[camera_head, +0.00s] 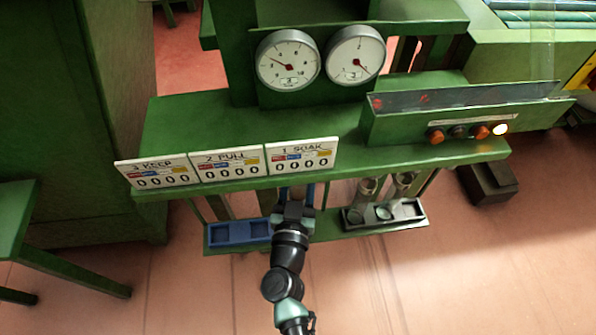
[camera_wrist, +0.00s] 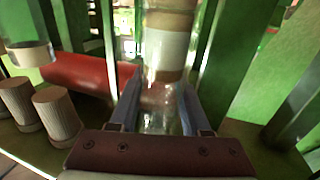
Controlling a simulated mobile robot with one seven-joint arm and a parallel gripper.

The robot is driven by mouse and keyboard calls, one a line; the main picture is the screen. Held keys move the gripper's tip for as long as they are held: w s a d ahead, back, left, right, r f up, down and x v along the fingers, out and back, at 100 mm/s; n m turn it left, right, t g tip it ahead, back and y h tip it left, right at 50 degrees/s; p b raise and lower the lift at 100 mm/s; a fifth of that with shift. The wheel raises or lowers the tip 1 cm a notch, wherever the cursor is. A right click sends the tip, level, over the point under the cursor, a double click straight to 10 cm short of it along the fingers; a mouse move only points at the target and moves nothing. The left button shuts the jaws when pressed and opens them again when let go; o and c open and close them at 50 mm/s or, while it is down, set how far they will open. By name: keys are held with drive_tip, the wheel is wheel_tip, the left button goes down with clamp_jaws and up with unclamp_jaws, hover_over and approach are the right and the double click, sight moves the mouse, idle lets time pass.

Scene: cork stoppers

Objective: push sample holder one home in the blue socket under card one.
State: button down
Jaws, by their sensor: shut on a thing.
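Card one, marked "1 SOAK" (camera_head: 302,157), hangs on the green shelf's front edge. The blue socket tray (camera_head: 236,241) is on the lower ledge, with square recesses; my arm hides its right end. My gripper (camera_head: 292,200) is below card one, at the tray's right end. In the wrist view my gripper (camera_wrist: 160,115) is shut on a clear glass sample holder (camera_wrist: 160,95) with pale and brown bands above. The holder looks roughly upright between the fingers. Its lower end is hidden, so I cannot tell whether it sits in a socket.
A dark tray (camera_head: 352,224) stands to the right with two glass holders (camera_head: 367,189) (camera_head: 404,184). The shelf edge overhangs my gripper. Green posts stand close to the right in the wrist view. Several corks (camera_wrist: 57,113) and a red cylinder (camera_wrist: 88,72) are at left.

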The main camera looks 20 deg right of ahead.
wheel_tip(320, 180, down, 6)
drive_tip(key=b, duration=0.7)
drive_tip(key=shift+f, duration=0.1)
idle(0.8)
drive_tip(key=shift+f+b, duration=0.65)
drive_tip(key=shift+f, duration=0.65)
idle(1.8)
drive_tip(key=shift+c, duration=1.4)
unclamp_jaws()
drive_tip(key=shift+s+a, duration=0.1)
drive_tip(key=p+v, duration=0.4)
drive_tip(key=v, duration=0.8)
drive_tip(key=shift+s+a, duration=0.2)
drive_tip(key=shift+s, duration=0.1)
